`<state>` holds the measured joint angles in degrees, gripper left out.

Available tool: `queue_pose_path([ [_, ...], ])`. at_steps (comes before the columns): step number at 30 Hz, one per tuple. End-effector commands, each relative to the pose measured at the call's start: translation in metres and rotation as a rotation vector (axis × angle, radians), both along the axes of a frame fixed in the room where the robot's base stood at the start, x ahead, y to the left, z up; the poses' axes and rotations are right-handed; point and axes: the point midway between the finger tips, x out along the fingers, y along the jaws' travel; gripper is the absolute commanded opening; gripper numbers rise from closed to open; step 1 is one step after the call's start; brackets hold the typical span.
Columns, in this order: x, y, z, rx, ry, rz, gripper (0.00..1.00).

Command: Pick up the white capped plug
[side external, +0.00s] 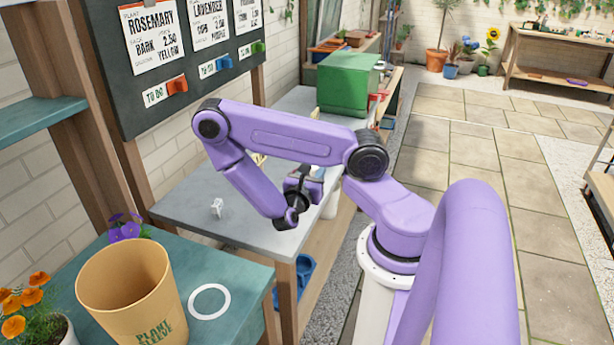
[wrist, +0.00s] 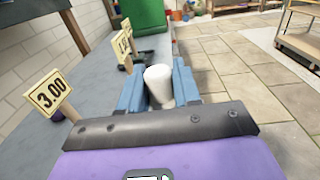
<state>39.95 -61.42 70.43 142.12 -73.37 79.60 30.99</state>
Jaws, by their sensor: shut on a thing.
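My gripper (wrist: 160,78) is shut on a white, round-topped piece, the white capped plug (wrist: 159,86). In the wrist view the plug sits between the two blue jaws, with its lower end hidden behind the dark wrist edge. In the side external view my gripper (side external: 312,178) is over the right part of the grey bench, mostly hidden by my purple arm. A white shape (side external: 330,205) shows just below it there; I cannot tell whether it is the plug.
The grey bench (side external: 185,197) carries a small white item (side external: 216,207). A green box (side external: 346,84) stands at the far end. Price signs, including one reading 3.00 (wrist: 49,92), stand left of the jaws. A tan pot (side external: 133,295) and white ring (side external: 209,302) are on the teal bench in front.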

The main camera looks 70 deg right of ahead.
Motion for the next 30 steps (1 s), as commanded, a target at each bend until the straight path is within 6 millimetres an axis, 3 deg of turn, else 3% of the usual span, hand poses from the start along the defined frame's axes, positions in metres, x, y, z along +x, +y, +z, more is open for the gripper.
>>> queue_pose_path([
  [6, -0.022, 0.019, 0.014, -0.002, -0.001, 0.002, 0.03],
  [30, -0.052, 0.045, 0.03, -0.001, -0.002, -0.001, 0.03],
])
